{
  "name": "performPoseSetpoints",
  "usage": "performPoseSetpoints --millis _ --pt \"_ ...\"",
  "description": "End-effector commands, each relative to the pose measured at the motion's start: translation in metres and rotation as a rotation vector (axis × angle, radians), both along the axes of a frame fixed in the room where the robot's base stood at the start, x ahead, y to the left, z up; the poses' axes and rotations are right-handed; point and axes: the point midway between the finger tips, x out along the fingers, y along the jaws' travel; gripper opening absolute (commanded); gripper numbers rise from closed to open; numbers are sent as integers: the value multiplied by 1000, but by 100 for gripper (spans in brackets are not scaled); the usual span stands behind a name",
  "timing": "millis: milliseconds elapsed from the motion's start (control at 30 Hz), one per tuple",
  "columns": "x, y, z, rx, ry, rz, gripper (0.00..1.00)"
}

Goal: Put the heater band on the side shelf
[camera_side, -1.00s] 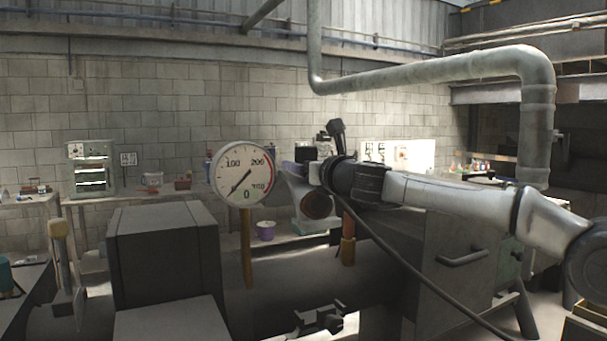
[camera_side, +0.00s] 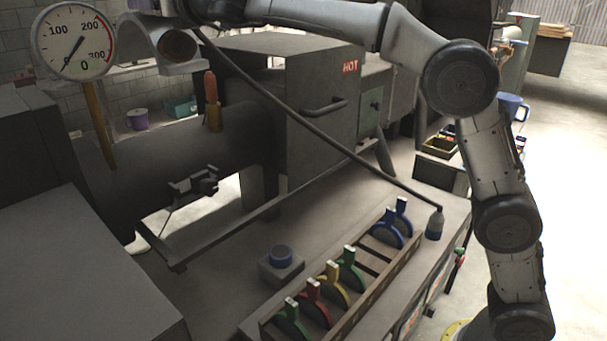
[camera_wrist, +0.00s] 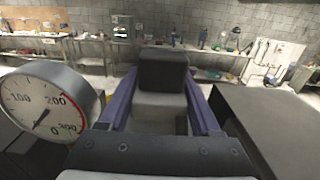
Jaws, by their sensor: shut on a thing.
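The heater band is a grey curved piece with a brown hollow end (camera_side: 165,42), at the upper left of the side view. It is held in the air above the dark machine barrel (camera_side: 165,145), just right of the gauge. My gripper is largely cut off at the top edge there. In the wrist view, my gripper's purple fingers (camera_wrist: 162,115) are shut on a grey part of the band (camera_wrist: 155,103) with a dark block (camera_wrist: 163,70) at its far end. The rest of the band is hidden. I cannot tell which surface is the side shelf.
A round gauge (camera_side: 76,40) on a stem stands close left of the band; it also shows in the wrist view (camera_wrist: 48,108). An orange-handled tool (camera_side: 211,95) stands up from the barrel. A box marked HOT (camera_side: 320,85) is to the right. Coloured clamps (camera_side: 330,290) stand in a front rack.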

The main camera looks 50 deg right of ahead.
Motion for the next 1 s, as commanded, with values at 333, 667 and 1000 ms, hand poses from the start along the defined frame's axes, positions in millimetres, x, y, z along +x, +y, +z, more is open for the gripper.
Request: performPoseSetpoints --millis 333,667,1000 --pt "-89 -11 46 3 -16 71 0" --pt "-171 -2 21 1 -13 228 0" --pt "-211 12 -16 2 -13 343 0"
